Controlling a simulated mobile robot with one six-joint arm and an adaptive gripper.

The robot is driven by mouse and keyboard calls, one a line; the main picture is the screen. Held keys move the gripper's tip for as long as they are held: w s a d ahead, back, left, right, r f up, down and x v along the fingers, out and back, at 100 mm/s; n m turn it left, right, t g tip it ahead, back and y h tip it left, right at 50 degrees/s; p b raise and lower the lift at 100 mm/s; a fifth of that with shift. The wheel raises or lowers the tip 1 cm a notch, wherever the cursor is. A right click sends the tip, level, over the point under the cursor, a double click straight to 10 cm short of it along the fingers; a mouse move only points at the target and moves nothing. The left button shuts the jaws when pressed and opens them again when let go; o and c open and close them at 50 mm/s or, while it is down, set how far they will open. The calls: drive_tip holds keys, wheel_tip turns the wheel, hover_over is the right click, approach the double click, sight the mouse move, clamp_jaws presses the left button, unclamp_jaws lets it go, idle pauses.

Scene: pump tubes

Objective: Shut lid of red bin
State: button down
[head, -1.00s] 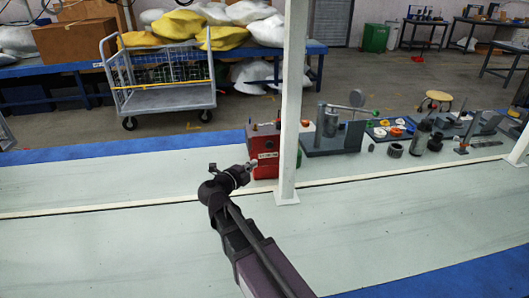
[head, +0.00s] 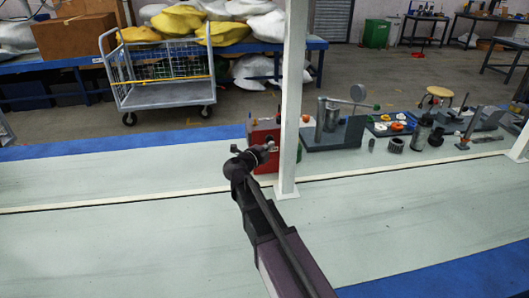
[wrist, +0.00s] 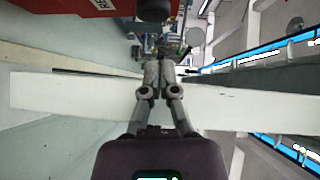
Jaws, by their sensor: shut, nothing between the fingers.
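A red box-shaped bin (head: 262,134) stands on the pale surface just left of the white post. Its front is partly hidden by my gripper, and I cannot make out a lid or whether it is open. My gripper (head: 271,146) is in front of the bin in the head view, close to its right side; contact cannot be told. In the wrist view the fingers of my gripper (wrist: 158,65) are together and empty. A red surface with white lettering, likely the bin (wrist: 60,8), shows at the upper left there, with a dark round knob (wrist: 152,10) beside it.
The white post (head: 289,110) stands right beside the bin and my gripper. Right of it are a grey pump-like device (head: 332,125) and several small parts. A wire cart (head: 163,85) stands behind. The pale surface (head: 110,180) to the left is clear.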

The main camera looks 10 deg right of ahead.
sight(271, 138)
drive_tip(key=w, duration=0.3)
drive_tip(key=shift+w+a+f, duration=0.1)
drive_tip(key=shift+w+f, duration=0.1)
idle(0.4)
drive_tip(key=shift+w+r, duration=0.15)
drive_tip(key=shift+w, duration=0.1)
drive_tip(key=shift+p, duration=0.3)
